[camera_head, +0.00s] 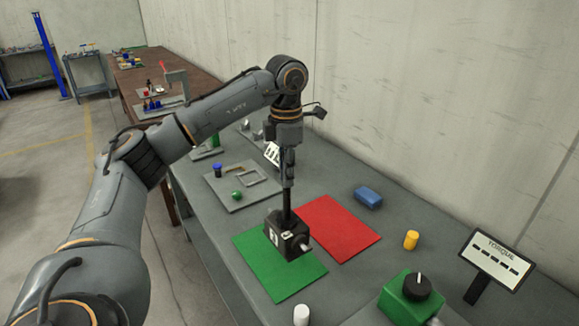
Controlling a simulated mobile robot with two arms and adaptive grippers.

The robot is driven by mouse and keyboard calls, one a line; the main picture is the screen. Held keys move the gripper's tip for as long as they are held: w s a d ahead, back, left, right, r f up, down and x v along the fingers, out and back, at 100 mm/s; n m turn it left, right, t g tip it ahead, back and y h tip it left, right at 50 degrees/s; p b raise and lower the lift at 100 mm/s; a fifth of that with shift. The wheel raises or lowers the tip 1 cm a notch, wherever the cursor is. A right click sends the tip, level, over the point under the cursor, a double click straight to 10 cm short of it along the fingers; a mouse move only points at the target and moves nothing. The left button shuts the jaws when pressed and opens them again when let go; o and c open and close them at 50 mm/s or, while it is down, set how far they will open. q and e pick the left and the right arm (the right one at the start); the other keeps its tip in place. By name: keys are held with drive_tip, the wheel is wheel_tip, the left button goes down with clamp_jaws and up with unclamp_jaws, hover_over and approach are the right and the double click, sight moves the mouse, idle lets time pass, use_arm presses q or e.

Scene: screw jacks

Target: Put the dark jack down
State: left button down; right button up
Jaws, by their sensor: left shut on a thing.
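The dark jack (287,238) is a dark boxy body with a light label, a short metal stub on its right side and a tall dark screw rising from its top. My left gripper (288,178) comes down from above and is shut on the upper part of that screw. The jack is upright over the green mat (285,282), close to its border with the red mat (345,228). I cannot tell whether its base touches the mat. My right gripper is not in view.
A blue block (368,197) and a yellow cylinder (411,240) stand right of the mats. A green box with a black knob (408,298), a torque display (494,260) and a white cylinder (301,315) are nearer. A grey tray (243,185) lies behind. A wall bounds the right.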

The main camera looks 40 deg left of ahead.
sight(287, 201)
use_arm(q)
drive_tip(key=f+p, duration=0.1)
drive_tip(key=f, duration=0.1)
drive_tip(key=w+a+f+p, duration=0.1)
drive_tip(key=f, duration=0.1)
drive_tip(key=w+a+f+p, duration=0.1)
drive_tip(key=shift+a+f, duration=0.2)
drive_tip(key=shift+f, duration=0.2)
drive_tip(key=shift+d, duration=0.1)
drive_tip(key=shift+f, duration=0.1)
drive_tip(key=c, duration=1.4)
unclamp_jaws()
drive_tip(key=shift+s+f, duration=0.15)
drive_tip(key=shift+f, duration=0.15)
drive_tip(key=shift+o, duration=0.6)
drive_tip(key=shift+s+d+r, duration=0.1)
drive_tip(key=shift+r, duration=0.05)
